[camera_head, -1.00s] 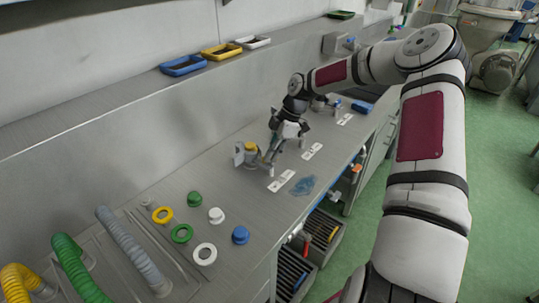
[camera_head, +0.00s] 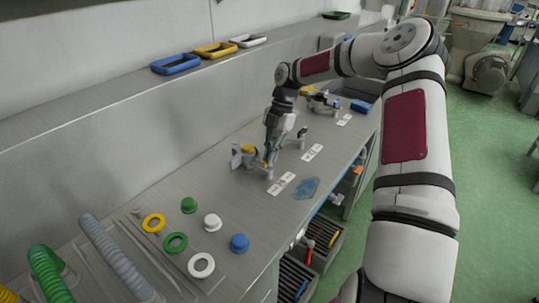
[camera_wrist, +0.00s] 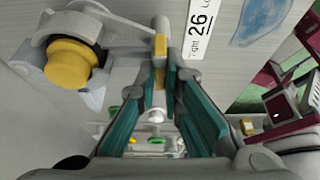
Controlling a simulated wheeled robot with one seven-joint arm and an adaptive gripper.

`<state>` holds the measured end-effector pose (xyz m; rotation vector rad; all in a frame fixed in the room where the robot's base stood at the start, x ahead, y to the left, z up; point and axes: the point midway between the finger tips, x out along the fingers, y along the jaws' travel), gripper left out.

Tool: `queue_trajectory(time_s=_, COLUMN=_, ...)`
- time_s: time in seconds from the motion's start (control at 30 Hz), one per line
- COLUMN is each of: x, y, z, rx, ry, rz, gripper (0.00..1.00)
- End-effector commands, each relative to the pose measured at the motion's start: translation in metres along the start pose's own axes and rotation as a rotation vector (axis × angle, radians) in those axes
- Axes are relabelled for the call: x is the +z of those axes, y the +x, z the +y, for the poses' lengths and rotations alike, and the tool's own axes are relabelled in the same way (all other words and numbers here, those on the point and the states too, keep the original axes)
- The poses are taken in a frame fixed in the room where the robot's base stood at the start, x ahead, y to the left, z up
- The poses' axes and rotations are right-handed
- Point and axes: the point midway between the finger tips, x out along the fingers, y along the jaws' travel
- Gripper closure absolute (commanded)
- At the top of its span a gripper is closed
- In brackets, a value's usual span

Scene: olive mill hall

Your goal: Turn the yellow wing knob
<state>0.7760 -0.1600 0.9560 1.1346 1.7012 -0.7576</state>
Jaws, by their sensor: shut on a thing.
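A grey fitting with a yellow round cap (camera_wrist: 72,64) stands on the bench; the cap also shows in the head view (camera_head: 249,148). To the right of the cap in the wrist view is a narrow yellow piece (camera_wrist: 160,46), which looks like the wing knob. My gripper (camera_wrist: 168,72) is shut on this piece, its teal fingers on either side of it. In the head view my gripper (camera_head: 268,160) points down at the right side of the fitting, and the fingers hide most of the knob there.
A label with "26" (camera_wrist: 199,28) lies beside the fitting, near a blue patch (camera_head: 305,188). Another fitting (camera_head: 320,100) stands farther back. Green, white, yellow and blue caps and rings, including a blue cap (camera_head: 239,243), lie nearer. Trays, including a blue tray (camera_head: 176,64), sit on the ledge.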

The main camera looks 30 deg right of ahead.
Motion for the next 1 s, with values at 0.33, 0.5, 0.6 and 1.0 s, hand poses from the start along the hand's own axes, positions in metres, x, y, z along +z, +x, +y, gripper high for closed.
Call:
queue_trajectory(time_s=0.33, x=0.003, y=0.002, z=-0.002, rx=-0.007, ry=-0.009, rz=-0.004, gripper=1.0)
queue_trajectory(time_s=0.5, x=0.003, y=0.002, z=-0.002, rx=-0.006, ry=-0.008, rz=-0.004, gripper=0.78)
queue_trajectory(time_s=0.6, x=0.002, y=0.001, z=-0.001, rx=-0.006, ry=-0.008, rz=-0.003, gripper=0.72)
queue_trajectory(time_s=1.0, x=0.002, y=-0.013, z=0.0, rx=-0.003, ry=-0.008, rz=-0.004, gripper=0.72)
